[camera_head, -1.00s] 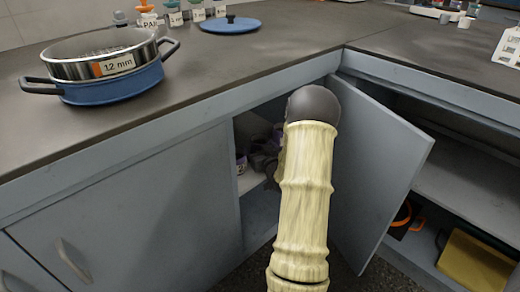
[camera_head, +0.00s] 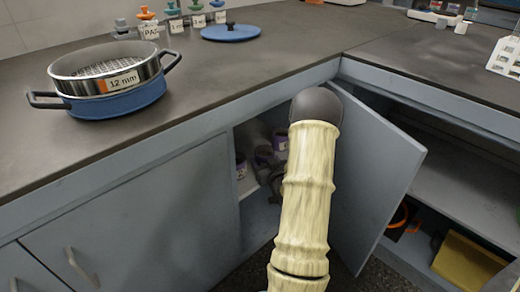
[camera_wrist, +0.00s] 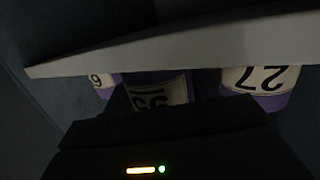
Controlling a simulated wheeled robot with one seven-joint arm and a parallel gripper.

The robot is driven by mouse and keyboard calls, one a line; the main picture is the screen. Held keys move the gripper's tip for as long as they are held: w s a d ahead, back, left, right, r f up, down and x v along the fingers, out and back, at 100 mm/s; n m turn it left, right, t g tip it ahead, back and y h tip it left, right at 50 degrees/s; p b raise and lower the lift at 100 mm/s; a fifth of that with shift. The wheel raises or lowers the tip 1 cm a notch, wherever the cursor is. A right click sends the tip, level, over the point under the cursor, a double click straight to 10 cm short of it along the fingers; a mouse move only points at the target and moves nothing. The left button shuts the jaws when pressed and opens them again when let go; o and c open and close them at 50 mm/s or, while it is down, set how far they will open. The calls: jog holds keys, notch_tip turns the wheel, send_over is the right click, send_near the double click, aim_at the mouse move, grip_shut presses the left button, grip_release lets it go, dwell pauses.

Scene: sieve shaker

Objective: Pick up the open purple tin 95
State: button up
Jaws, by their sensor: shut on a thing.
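In the wrist view a purple tin (camera_wrist: 142,77) with a white label stands in the middle, in front of my dark gripper (camera_wrist: 160,112). Its number is upside down and shaded; it looks like 95. My gripper is shut on this tin, though the fingertips are hard to make out in the dark. In the head view my gripper (camera_head: 272,180) shows inside the open cabinet, partly behind my arm, with a purple tin (camera_head: 263,155) at it. The tin's top is hidden, so I cannot see whether it is open.
A tin labelled 27 (camera_wrist: 262,82) and another labelled tin (camera_wrist: 102,82) stand on either side. A pale shelf edge (camera_wrist: 200,40) crosses the wrist view close by. The open cabinet door (camera_head: 385,165) is right of my arm. A sieve pan (camera_head: 118,100) stands on the counter.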

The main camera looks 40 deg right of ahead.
jog(key=f+p+v, duration=0.2)
jog(key=p+v, duration=0.1)
jog(key=v, duration=1)
jog(key=shift+p, duration=0.4)
jog(key=shift+s+r, duration=0.1)
jog(key=shift+s, duration=0.05)
notch_tip(320, 180, up, 12)
jog(key=p, duration=1.2)
